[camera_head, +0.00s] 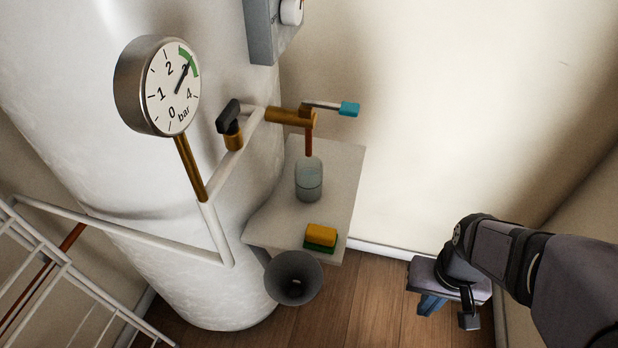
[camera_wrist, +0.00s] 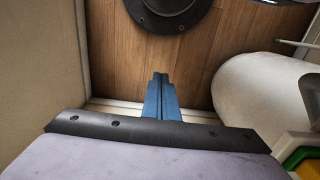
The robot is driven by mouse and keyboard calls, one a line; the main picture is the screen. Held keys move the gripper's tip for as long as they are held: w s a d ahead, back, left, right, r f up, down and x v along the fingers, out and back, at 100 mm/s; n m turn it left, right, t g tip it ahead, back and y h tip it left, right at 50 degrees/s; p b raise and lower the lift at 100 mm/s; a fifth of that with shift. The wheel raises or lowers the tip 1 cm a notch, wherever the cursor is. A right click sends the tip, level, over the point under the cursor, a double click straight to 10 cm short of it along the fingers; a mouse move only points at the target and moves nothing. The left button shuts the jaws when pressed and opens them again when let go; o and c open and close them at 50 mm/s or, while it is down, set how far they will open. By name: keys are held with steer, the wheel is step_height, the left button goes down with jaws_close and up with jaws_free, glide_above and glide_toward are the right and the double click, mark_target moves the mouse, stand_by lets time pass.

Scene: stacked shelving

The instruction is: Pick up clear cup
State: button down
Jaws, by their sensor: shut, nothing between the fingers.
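The clear cup (camera_head: 308,184) stands upright on a small pale shelf (camera_head: 283,222) beside the white tank, under a brass tap (camera_head: 292,117) with a blue-tipped lever. A reddish pipe end from the tap comes down to the cup's top. I cannot tell whether it enters the cup. My gripper (camera_head: 430,304) is to the right of and lower than the shelf in the head view, well apart from the cup. In the wrist view its blue fingers (camera_wrist: 161,76) are together and empty, pointing toward the wooden floor. The cup is not visible in the wrist view.
A yellow and green sponge (camera_head: 321,237) lies at the shelf's front edge, with a grey funnel-like object (camera_head: 293,278) just before it. A pressure gauge (camera_head: 160,85) and pipes stand out from the tank (camera_head: 95,130). A white rack (camera_head: 60,275) is at left. Walls bound the right side.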

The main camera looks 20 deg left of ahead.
steer(key=c, duration=0.9)
jaws_free()
